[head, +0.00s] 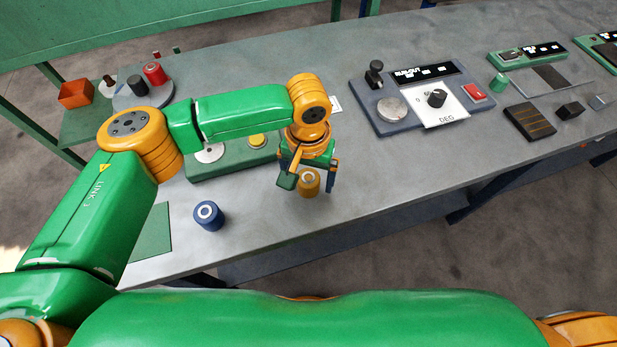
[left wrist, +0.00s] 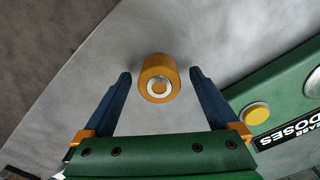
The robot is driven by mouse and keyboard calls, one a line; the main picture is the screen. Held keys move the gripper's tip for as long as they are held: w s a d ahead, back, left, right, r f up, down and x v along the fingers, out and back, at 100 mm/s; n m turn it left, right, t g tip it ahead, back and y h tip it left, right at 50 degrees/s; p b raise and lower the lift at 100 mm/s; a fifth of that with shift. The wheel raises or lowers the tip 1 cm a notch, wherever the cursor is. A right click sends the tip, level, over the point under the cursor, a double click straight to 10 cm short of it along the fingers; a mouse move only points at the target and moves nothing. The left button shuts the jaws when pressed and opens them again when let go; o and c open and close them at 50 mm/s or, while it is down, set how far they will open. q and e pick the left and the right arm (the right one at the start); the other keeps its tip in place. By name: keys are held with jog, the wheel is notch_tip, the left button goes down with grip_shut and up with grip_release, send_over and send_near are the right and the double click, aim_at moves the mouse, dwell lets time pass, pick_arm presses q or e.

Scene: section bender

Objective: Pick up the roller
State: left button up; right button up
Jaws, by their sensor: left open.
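An orange-yellow roller (head: 309,183) with a pale ring on its top end stands on the grey bench near its front edge. It also shows in the left wrist view (left wrist: 158,75), at the mouth of the jaws. My left gripper (head: 308,188) is open, with one dark finger on each side of this roller. In the left wrist view, gaps show between both fingers and the roller. A blue roller (head: 208,215) with a white ring stands further left on the bench. My right gripper is not in view.
A green box with a yellow button (left wrist: 257,113) lies just behind the gripper. A console with a dial (head: 437,98) stands to the right. A round stand (head: 130,98) holds red and dark cylinders at the back left. The bench between roller and console is clear.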

pick_arm(q)
jog(key=shift+s+r, duration=0.15)
jog(key=shift+s, duration=0.05)
jog(key=c, duration=0.9)
jog(key=shift+w, duration=0.1)
grip_shut()
